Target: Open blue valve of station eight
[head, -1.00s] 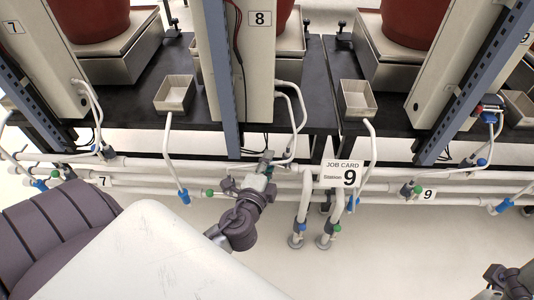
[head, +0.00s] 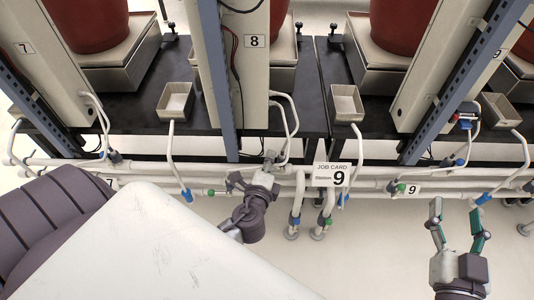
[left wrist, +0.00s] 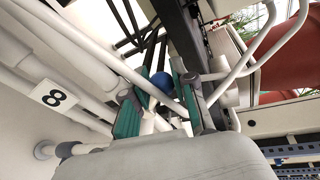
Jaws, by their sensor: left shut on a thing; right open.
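The station plate 8 (head: 254,41) is on the pale column in the middle of the head view. A pipe label 8 (left wrist: 54,96) shows in the left wrist view. A blue valve part (left wrist: 161,82) sits between the green-padded fingers of my left gripper (left wrist: 160,98), among white pipes. In the head view my left gripper (head: 268,160) is at the pipes below the station 8 column, shut on the blue valve, which it hides there. My right gripper (head: 458,222) is open and empty at the lower right, in front of the pipes.
A job card reading Station 9 (head: 332,175) hangs on the pipes right of my left gripper. A green valve (head: 211,192) and a blue valve (head: 187,195) are to its left. Trays, red pots and scales stand behind. The floor at lower right is clear.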

